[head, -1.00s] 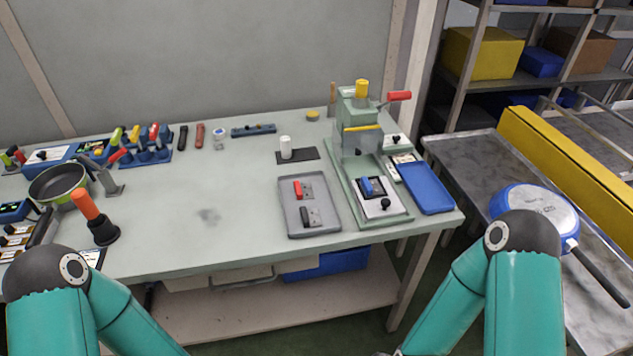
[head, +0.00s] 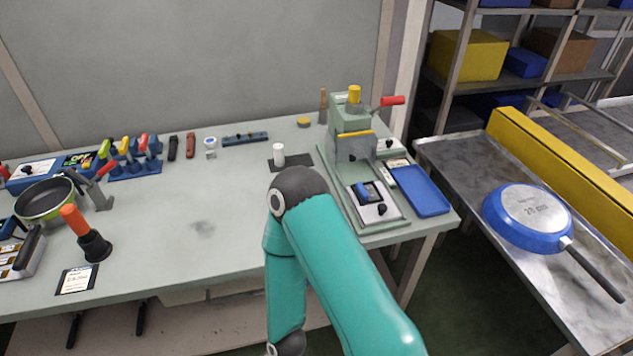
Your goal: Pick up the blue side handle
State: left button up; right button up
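A small blue piece that looks like the blue side handle (head: 367,191) lies on the pale plate (head: 389,212) of the green bench press (head: 352,146), beside a small black knob. My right arm reaches in from the lower right, and its elbow covers the area left of the press. The grey tray with the red and black handles is hidden behind this arm. Neither gripper shows in the head view, so whether they are open or shut cannot be seen.
A blue tray (head: 420,190) lies right of the press. A blue pan (head: 527,217) rests upside down on the metal conveyor table (head: 455,160). An orange-handled plunger (head: 85,235), a green pan (head: 45,202) and a tool rack (head: 135,165) stand at left. The bench's middle is clear.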

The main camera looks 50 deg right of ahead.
aim_at(366, 193)
jog(key=u, duration=0.15)
jog(key=k, duration=1.2)
jog(key=z, duration=0.45)
jog(key=i, duration=0.95)
jog(key=z, duration=0.4)
